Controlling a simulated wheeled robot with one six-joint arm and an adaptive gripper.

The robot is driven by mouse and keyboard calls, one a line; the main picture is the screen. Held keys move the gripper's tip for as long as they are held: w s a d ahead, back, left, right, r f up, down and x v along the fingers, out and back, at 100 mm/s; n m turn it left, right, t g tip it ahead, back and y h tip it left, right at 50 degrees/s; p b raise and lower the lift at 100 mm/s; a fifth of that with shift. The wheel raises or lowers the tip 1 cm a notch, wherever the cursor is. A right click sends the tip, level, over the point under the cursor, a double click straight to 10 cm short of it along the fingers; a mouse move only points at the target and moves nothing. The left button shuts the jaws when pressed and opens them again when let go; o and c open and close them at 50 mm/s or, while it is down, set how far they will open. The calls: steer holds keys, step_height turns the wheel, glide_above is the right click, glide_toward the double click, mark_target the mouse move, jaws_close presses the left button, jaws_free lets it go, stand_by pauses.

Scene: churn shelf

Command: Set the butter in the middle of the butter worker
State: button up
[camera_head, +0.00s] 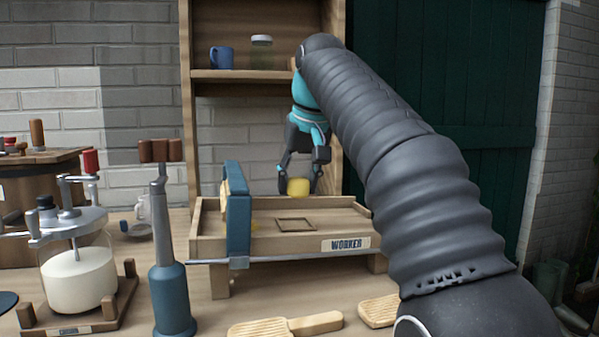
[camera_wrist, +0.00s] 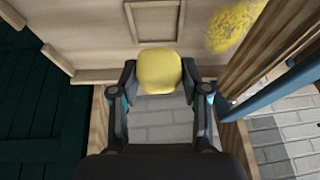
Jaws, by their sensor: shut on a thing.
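The butter (camera_head: 298,187) is a small yellow block with rounded edges. My gripper (camera_head: 299,180) is shut on it and holds it in the air above the back part of the butter worker. In the wrist view the butter (camera_wrist: 159,72) sits between the fingertips of my gripper (camera_wrist: 160,84). The butter worker (camera_head: 214,242) is a wooden tray on legs with a "WORKER" label. A blue upright part (camera_head: 238,215) stands across the tray's left side.
A yellow smear (camera_wrist: 236,26) lies on the tray bed beside the blue part. A glass churn (camera_head: 78,278) and a blue stand with a brown handle (camera_head: 168,290) are at left. Wooden paddles (camera_head: 285,325) lie in front. A shelf (camera_head: 240,75) rises behind.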

steer(key=shift+w+f, duration=0.1)
steer(key=shift+w, duration=0.35)
steer(key=shift+f, duration=0.5)
steer(key=shift+s+a+f+b, duration=0.1)
steer(key=shift+f+b, duration=0.8)
steer(key=shift+f, duration=0.7)
steer(key=shift+s+p, duration=0.1)
steer(key=shift+p, duration=0.55)
steer(key=shift+f+b, duration=0.5)
steer(key=shift+f, duration=0.3)
stand_by(0.5)
steer(key=shift+r+p, duration=0.1)
steer(key=shift+p, duration=0.2)
stand_by(0.5)
steer(key=o, duration=1.2)
